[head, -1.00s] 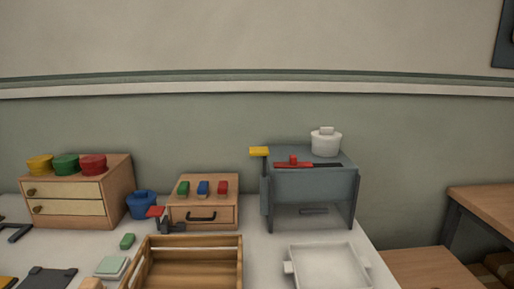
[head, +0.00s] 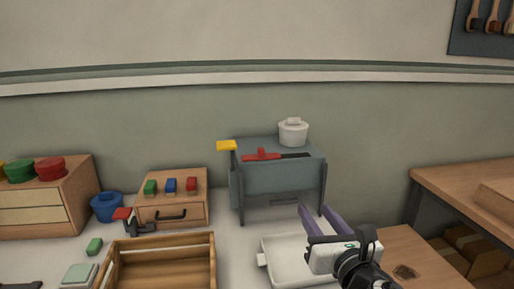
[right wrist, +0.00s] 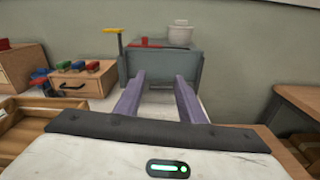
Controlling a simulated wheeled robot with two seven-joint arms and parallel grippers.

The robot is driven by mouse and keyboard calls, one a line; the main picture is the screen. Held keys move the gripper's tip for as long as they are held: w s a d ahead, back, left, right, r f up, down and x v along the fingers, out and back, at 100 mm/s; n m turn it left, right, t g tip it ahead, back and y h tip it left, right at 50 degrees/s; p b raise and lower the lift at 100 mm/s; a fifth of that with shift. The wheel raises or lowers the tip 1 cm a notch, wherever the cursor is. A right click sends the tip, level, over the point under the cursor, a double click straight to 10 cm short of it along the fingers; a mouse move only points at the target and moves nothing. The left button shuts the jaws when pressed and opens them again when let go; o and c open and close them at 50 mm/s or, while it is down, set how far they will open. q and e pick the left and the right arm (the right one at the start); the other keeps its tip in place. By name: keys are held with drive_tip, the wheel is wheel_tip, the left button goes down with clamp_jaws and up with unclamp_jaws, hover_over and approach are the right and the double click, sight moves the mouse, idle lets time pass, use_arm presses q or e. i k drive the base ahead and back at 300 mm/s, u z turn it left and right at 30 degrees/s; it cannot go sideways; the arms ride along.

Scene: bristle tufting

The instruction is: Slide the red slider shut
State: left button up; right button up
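The red slider (head: 262,155) sits in a dark slot on top of the grey machine (head: 275,180), toward the left part of the slot. Some dark slot shows to its right. The slider also shows small in the right wrist view (right wrist: 147,43). My right gripper (head: 318,215) is in front of and below the machine's right side, over the white tray. In the right wrist view its two purple fingers (right wrist: 159,82) are spread apart with nothing between them, and the machine stands beyond them. My left gripper is not in view.
A white lidded pot (head: 293,133) stands on the machine's top behind the slot. A yellow-topped lever (head: 227,146) rises at its left. The white tray (head: 280,262) and wooden crate (head: 165,262) lie in front. A small drawer box (head: 172,206) stands left.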

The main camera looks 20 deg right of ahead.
sight(261, 155)
drive_tip(key=i, duration=0.95)
